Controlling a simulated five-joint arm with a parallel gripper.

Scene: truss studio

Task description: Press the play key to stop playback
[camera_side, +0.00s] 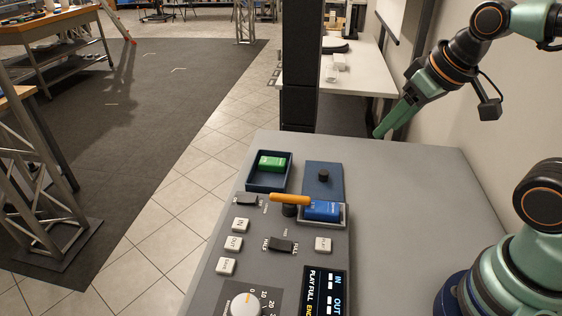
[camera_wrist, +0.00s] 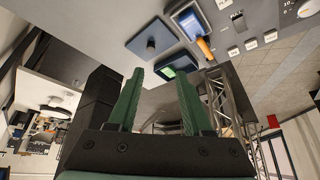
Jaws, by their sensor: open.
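The grey control panel (camera_side: 371,260) bears several white keys. A lone white key (camera_side: 323,244) sits right of a black switch; its lettering is too small to read surely, so I cannot confirm that it is the play key. The IN key (camera_side: 240,225), the OUT key (camera_side: 234,242) and a third key (camera_side: 226,266) stand in a column at left. The dark display (camera_side: 324,291) reads "PLAY FULL", with IN and OUT rows. My gripper (camera_side: 380,133) is above the panel's far edge, well away from the keys. In the wrist view my gripper (camera_wrist: 159,76) is open and empty.
A blue cartridge (camera_side: 322,210) sits in a bay beside an orange-handled lever (camera_side: 290,199). A green cartridge (camera_side: 271,163) lies in a dark blue tray (camera_side: 254,184). A blue plate with a black knob (camera_side: 322,175) is nearby. The panel's right side is bare.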

